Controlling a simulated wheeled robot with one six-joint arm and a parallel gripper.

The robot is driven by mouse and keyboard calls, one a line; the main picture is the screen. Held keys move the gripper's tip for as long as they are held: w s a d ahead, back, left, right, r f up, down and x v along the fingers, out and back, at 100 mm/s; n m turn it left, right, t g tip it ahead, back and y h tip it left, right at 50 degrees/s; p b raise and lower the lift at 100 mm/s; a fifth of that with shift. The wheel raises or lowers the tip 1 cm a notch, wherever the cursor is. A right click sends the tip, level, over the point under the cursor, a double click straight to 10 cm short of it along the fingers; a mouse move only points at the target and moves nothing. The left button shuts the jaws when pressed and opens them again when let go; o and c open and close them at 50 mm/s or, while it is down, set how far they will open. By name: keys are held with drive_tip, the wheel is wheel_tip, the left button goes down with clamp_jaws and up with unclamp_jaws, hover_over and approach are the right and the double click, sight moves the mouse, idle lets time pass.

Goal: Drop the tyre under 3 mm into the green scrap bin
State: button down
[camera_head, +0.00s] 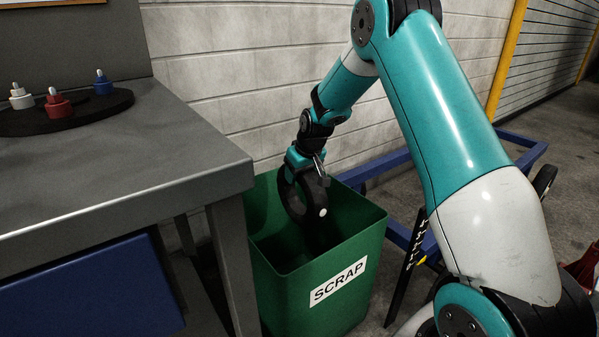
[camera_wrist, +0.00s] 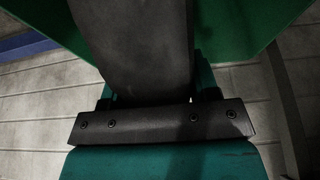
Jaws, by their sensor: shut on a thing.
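A black tyre (camera_head: 298,196) with a white dot on its side hangs upright in my gripper (camera_head: 307,160), over the open mouth of the green scrap bin. Its lower part appears to reach about the level of the bin's rim or below. The green scrap bin (camera_head: 345,268) stands on the floor with a white SCRAP label on its front. In the wrist view the tyre (camera_wrist: 138,45) fills the middle as a dark band, with green bin walls (camera_wrist: 235,30) on either side. My gripper is shut on the tyre; its fingertips are mostly hidden.
A grey metal workbench (camera_head: 120,160) stands close left of the bin, with a black round tray (camera_head: 110,104) carrying small white, red and blue capped items. A blue frame cart (camera_head: 390,165) is behind and right of the bin. A pale block wall (camera_head: 220,70) stands behind.

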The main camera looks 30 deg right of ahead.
drive_tip(key=shift+c, duration=1.4)
unclamp_jaws()
drive_tip(key=shift+r, duration=0.1)
drive_tip(key=p+v, duration=0.5)
drive_tip(key=v, duration=1.2)
drive_tip(key=shift+s+a+r, duration=0.1)
